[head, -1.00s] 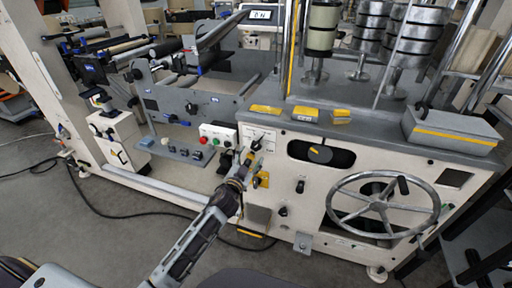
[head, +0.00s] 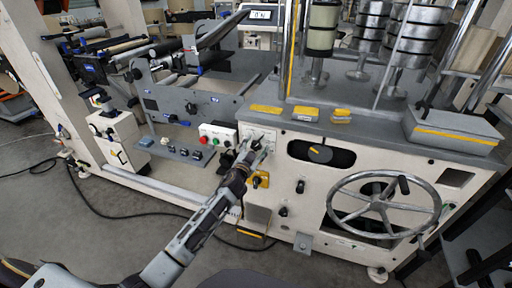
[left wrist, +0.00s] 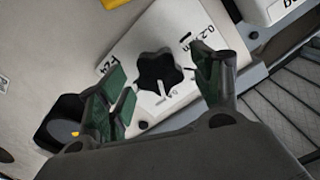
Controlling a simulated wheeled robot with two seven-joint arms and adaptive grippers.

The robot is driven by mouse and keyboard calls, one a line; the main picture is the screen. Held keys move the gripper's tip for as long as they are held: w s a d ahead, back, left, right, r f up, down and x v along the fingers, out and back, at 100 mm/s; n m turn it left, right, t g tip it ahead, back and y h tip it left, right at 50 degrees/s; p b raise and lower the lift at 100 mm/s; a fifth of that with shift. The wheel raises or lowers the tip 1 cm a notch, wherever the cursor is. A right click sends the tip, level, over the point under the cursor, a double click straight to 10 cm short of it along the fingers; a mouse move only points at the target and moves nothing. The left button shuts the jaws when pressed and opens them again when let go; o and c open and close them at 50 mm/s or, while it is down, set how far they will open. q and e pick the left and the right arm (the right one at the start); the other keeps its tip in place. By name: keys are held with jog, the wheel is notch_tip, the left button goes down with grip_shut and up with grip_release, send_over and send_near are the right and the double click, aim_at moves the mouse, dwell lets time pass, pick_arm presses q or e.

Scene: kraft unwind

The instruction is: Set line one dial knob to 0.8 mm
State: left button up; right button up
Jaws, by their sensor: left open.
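The dial knob (left wrist: 158,72) is black and lobed, on a white scale plate (left wrist: 128,48) in the left wrist view. A light pointer mark shows on the knob's lower edge. The plate carries "0.2" and other print too small or tilted to read surely. My left gripper (left wrist: 165,85) is open, one finger on each side of the knob, with gaps visible between fingers and knob. In the head view my left gripper (head: 258,145) is in front of the plate (head: 262,134) and partly hides the knob. My right gripper is not in view.
A large handwheel (head: 383,205) is farther right.

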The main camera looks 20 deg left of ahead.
pick_arm(q)
jog(key=shift+w, duration=0.4)
jog(key=c, duration=1.1)
jog(key=shift+o, duration=0.2)
